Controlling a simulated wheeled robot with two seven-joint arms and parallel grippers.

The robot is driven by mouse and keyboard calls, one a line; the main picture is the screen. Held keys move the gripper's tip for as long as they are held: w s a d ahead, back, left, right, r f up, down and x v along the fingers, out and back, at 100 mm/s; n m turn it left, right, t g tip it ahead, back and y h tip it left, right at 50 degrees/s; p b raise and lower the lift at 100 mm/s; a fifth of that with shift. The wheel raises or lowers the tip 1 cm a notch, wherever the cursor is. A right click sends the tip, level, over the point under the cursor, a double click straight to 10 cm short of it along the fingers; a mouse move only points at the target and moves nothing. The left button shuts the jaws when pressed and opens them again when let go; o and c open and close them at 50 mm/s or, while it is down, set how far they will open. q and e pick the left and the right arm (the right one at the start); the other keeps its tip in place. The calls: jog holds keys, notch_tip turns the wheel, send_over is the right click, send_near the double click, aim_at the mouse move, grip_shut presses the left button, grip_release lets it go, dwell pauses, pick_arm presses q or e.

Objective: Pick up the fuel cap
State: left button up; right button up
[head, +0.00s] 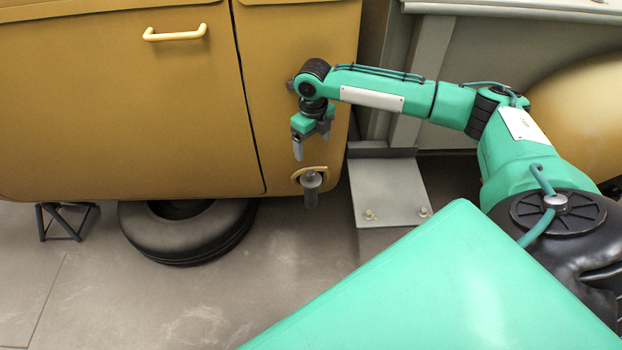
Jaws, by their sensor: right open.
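The fuel cap (312,181) looks like a small grey piece with a stem pointing down. It sits at a round yellow filler ring (297,175) low on the vehicle's yellow side panel, near its bottom right corner. My right gripper (312,144) is just above the cap in the picture, with its fingers pointing down. Its two fingers are apart with nothing between them, and I see no contact with the cap. My left gripper is not in view.
A yellow door (110,110) with a pale handle (175,33) fills the left. A tyre (185,230) lies below it, beside a small dark frame (65,220). A grey bolted plate (390,190) is right of the cap. A rounded yellow body (585,110) stands at right.

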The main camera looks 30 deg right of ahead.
aim_at(311, 172)
notch_tip(311, 172, down, 8)
jog(key=shift+f, duration=0.1)
jog(key=shift+w+a+f, duration=0.1)
jog(key=shift+f, duration=1.25)
jog(key=shift+w+a+f, duration=0.1)
jog(key=shift+f, duration=1.25)
jog(key=c, duration=1.1)
